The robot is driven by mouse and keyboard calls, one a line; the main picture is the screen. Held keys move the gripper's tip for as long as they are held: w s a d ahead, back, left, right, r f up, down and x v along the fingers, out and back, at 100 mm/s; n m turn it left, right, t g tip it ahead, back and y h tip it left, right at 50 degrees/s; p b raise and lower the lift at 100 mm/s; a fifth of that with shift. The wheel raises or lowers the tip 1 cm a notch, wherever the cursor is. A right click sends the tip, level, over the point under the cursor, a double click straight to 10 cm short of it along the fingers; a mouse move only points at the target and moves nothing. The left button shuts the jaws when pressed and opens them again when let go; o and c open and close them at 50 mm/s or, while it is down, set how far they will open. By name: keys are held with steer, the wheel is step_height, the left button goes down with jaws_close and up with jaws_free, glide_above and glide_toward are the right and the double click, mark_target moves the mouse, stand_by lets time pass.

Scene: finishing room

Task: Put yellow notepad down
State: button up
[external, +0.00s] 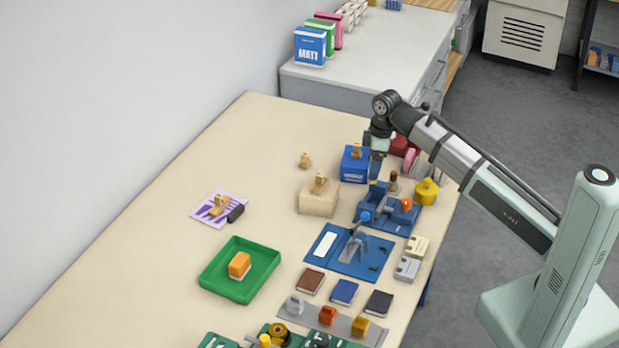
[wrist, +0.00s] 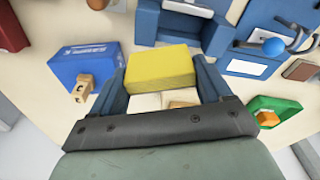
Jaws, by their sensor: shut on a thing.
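The yellow notepad (wrist: 160,68) is a thick yellow block held between the two blue fingers of my gripper (wrist: 161,82) in the wrist view. My gripper is shut on it. In the external view my gripper (external: 376,166) points down over the far right part of the table, just right of a blue box (external: 351,166). Only a small yellow bit of the notepad shows below the fingers there. The gap between the notepad and the surface below cannot be told.
A blue tray-like holder (external: 374,211) lies close in front of my gripper, with a yellow round thing (external: 426,191) to its right. A wooden block (external: 312,202) bears a small stamp. A green tray (external: 214,280) stands farther left. The table's left side has bare room.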

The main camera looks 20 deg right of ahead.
steer(key=s+a+n, duration=0.3)
steer(key=s+a, duration=0.6)
steer(key=a, duration=0.7)
steer(key=s+a+n+g, duration=0.1)
steer(key=s+a+n, duration=0.2)
steer(key=s+a, duration=0.9)
steer(key=s+a+n, duration=0.2)
steer(key=s+a, duration=0.3)
steer(key=a, duration=1.5)
steer(key=w+a+n, duration=0.2)
steer(key=a+n, duration=0.2)
steer(key=a, duration=0.8)
steer(key=shift+n+g, duration=0.3)
steer(key=shift+n, duration=0.6)
steer(key=shift+s+a+f, duration=0.1)
steer(key=shift+s+f, duration=0.05)
steer(key=shift+f, duration=2.2)
steer(key=shift+s+a+f, duration=0.1)
steer(key=shift+f, duration=2.2)
steer(key=shift+f, duration=0.1)
steer(key=o, duration=1)
